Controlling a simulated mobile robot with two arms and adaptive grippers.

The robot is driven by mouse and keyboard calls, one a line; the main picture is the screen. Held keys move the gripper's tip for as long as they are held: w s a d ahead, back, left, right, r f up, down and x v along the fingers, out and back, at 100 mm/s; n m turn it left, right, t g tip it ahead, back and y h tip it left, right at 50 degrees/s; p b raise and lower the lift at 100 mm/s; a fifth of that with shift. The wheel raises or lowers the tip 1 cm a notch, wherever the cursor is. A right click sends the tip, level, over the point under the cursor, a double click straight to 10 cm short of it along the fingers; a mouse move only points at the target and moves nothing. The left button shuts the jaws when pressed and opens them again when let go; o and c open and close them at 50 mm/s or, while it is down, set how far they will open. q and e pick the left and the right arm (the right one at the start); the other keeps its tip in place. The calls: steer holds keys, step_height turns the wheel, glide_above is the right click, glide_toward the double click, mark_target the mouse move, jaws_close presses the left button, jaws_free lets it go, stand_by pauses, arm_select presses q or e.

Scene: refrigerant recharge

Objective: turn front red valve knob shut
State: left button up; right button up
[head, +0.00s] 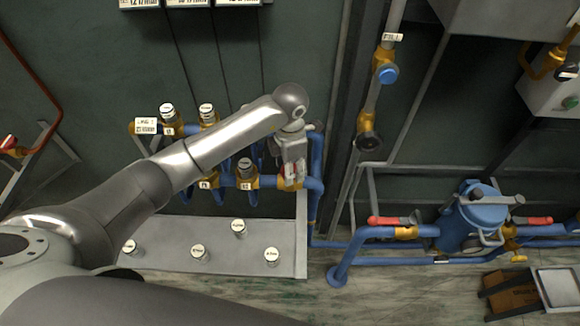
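A single arm reaches in from the left across the blue pipe manifold. My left gripper (292,168) points down over the brass valve (291,184) at the manifold's right end. A little red shows at its fingertips, but the gripper covers most of this spot, so the red knob's shape and setting cannot be made out. I cannot tell whether the fingers are closed on it or only around it. My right gripper is not in view.
More brass valves with dark, white-topped knobs (246,168) stand close beside the gripper. A grey shelf (215,262) with several labelled caps lies below.

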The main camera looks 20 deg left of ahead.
arm_select(q)
steer(key=shift+w+a+f+m+b, duration=0.1)
steer(key=shift+f+m+b, duration=0.1)
steer(key=shift+m+b, duration=0.3)
steer(key=shift+r+m+b, duration=0.2)
steer(key=shift+m+b, duration=0.45)
steer(key=shift+m, duration=0.05)
steer(key=o, duration=1)
steer(key=shift+r, duration=0.15)
step_height(320, 180, up, 12)
